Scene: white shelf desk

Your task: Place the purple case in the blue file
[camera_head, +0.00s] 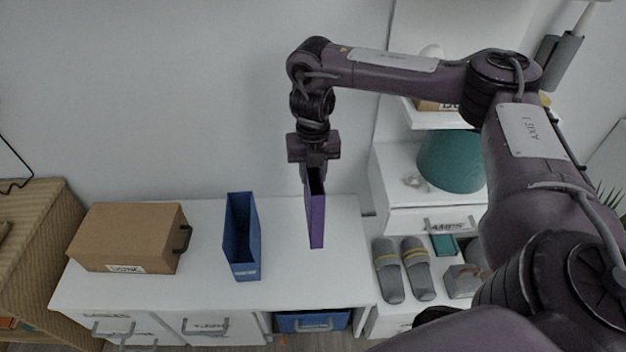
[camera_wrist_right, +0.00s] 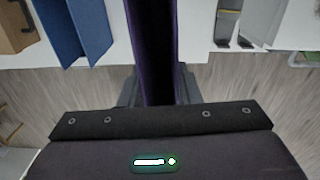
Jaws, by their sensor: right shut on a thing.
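The purple case (camera_head: 316,215) is a thin upright slab held in the air above the white desk, to the right of the blue file. My right gripper (camera_head: 314,170) points down and is shut on its upper end. In the right wrist view the purple case (camera_wrist_right: 155,50) runs up from between the fingers (camera_wrist_right: 158,92). The blue file (camera_head: 243,240) stands upright and open-topped on the desk, apart from the case. The blue file also shows at the upper left of the right wrist view (camera_wrist_right: 75,30). My left gripper is not in view.
A brown box (camera_head: 128,237) with a dark handle sits left of the file on the white desk (camera_head: 200,293). Grey slippers (camera_head: 402,268) and a teal lampshade (camera_head: 452,160) are on the right. The desk between file and case is clear.

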